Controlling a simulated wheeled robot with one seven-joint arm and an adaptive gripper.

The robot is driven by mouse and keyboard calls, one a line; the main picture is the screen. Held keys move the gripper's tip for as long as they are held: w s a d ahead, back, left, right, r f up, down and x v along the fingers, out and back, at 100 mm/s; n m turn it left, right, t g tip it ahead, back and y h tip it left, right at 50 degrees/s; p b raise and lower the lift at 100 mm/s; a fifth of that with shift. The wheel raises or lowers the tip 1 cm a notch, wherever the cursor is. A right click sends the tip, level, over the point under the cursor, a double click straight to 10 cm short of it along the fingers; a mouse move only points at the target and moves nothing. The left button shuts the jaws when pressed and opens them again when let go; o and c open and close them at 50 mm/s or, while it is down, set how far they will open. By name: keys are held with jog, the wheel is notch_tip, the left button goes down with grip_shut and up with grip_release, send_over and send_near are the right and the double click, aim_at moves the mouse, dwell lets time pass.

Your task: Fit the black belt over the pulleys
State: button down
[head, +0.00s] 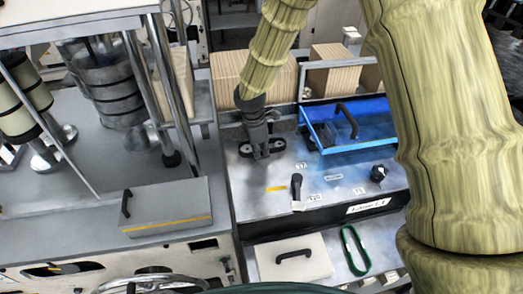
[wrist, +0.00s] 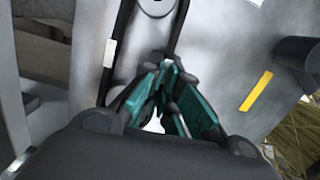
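My gripper (head: 262,152) points down over the grey machine panel (head: 255,200) in the head view. In the wrist view its teal-padded fingers (wrist: 169,72) close in to a narrow point. The black belt (wrist: 180,28) runs down from beside a round grey pulley (wrist: 157,5) to the fingertips, which appear shut on it. Another dark strand runs down left of the pulley. The pulley is cut by the top edge of the wrist view. The fingers hide the belt's lower part, and I cannot tell how it sits on any other pulley.
A blue tray (head: 318,137) stands right of my gripper. A black knob (head: 379,172) and lever (head: 296,186) stand on the panel's front. A green belt (head: 355,250) lies below. A grey box (head: 168,207) and metal posts stand left.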

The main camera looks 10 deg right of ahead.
jog(key=shift+r, duration=0.1)
dwell(0.6)
jog(key=shift+w, duration=0.1)
dwell(0.5)
jog(key=shift+w+d+r+p, duration=0.1)
jog(key=shift+w+r+p, duration=0.05)
jog(key=shift+r+p, duration=0.2)
jog(key=shift+r, duration=2)
